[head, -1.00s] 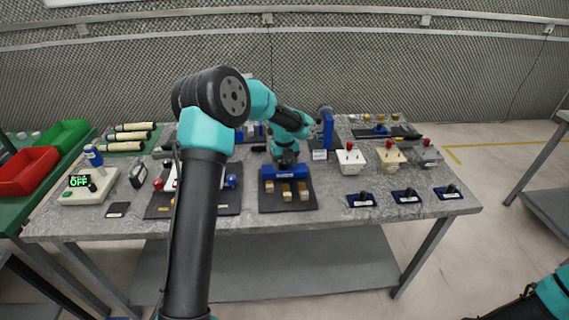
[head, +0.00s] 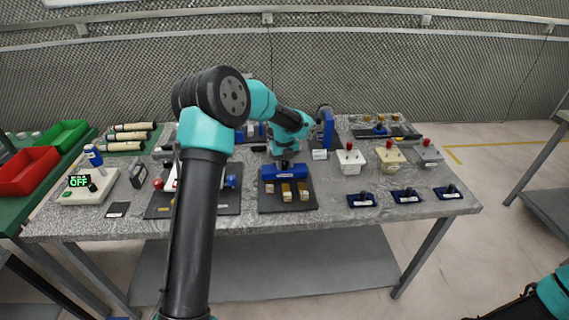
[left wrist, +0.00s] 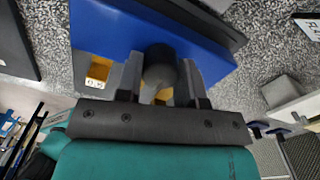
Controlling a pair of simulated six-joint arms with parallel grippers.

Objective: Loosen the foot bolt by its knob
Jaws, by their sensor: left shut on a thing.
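The blue fixture (head: 270,173) with a pale label and brass pieces (head: 287,194) on its front sits on a dark plate near the middle of the table. My left gripper (head: 285,162) reaches down onto its top from behind. In the left wrist view, a round black knob (left wrist: 159,64) stands at the edge of the blue fixture (left wrist: 195,35). The fingers of my left gripper (left wrist: 159,78) are on both sides of the knob and shut on it. The bolt under the knob is hidden. Of my right arm only a part shows at the lower right corner.
To the right stand switch boxes with red knobs (head: 350,158) and a row of small blue plates (head: 406,196). A blue upright (head: 327,130) stands close behind the arm. A dark board (head: 160,204) with coloured knobs lies left.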

